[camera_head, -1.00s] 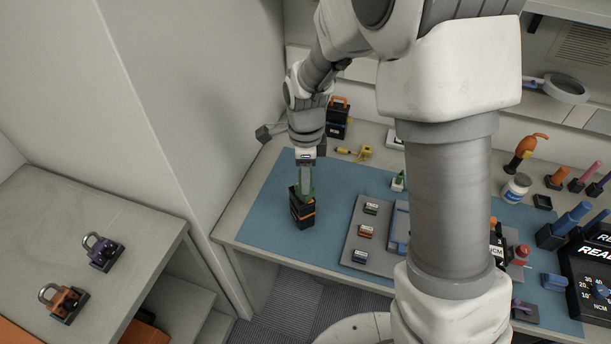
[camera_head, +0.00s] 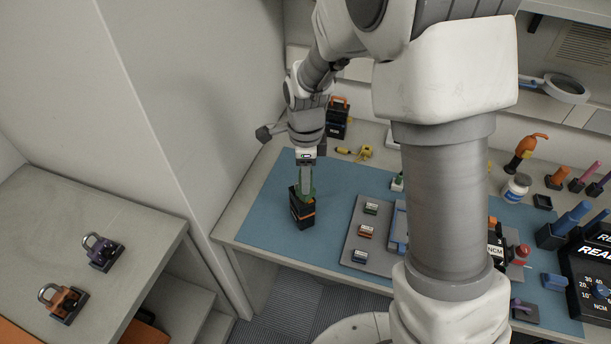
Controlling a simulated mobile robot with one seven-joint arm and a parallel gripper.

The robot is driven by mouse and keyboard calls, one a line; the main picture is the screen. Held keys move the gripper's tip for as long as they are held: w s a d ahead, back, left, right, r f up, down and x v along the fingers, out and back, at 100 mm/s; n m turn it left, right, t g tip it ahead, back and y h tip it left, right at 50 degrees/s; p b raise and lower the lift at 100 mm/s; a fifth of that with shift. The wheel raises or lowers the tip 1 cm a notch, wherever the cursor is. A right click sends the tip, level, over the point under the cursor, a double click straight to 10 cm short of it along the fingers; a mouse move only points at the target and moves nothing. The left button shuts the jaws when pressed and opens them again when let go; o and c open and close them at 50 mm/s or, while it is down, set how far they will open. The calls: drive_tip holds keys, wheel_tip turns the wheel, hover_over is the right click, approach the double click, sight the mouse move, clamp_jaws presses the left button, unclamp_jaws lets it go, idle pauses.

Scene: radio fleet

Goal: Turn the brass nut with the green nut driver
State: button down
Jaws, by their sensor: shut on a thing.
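My gripper (camera_head: 305,183) points down over the left part of the blue mat and is shut on a green tool, which I take to be the green nut driver (camera_head: 311,193). Only a little green shows around the fingers. Directly below stands a black block with an orange band (camera_head: 302,213); the driver's lower end is at its top, and I cannot tell whether it is inserted or just in front of it. The brass nut cannot be made out in this view.
A grey tray (camera_head: 352,240) with small labelled blocks lies right of the black block. My arm hides part of the bench behind it. Tools in holders, a white bottle (camera_head: 516,188) and a black readout box (camera_head: 590,280) stand at the right. The mat's left part (camera_head: 262,215) is clear.

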drive_tip(key=shift+f+b, duration=0.5)
drive_tip(key=shift+f, duration=0.2)
idle(0.4)
idle(0.5)
drive_tip(key=m+p, duration=0.1)
drive_tip(key=m, duration=0.2)
drive_tip(key=shift+r+m, duration=0.1)
drive_tip(key=shift+m, duration=0.3)
drive_tip(key=shift+m+p, duration=1.35)
drive_tip(key=shift+m, duration=0.45)
drive_tip(key=shift+m+p, duration=0.7)
drive_tip(key=shift+m, duration=0.1)
drive_tip(key=shift+m+p, duration=1.15)
drive_tip(key=shift+m, duration=0.05)
drive_tip(key=shift+m+p, duration=1.7)
drive_tip(key=shift+m, duration=0.1)
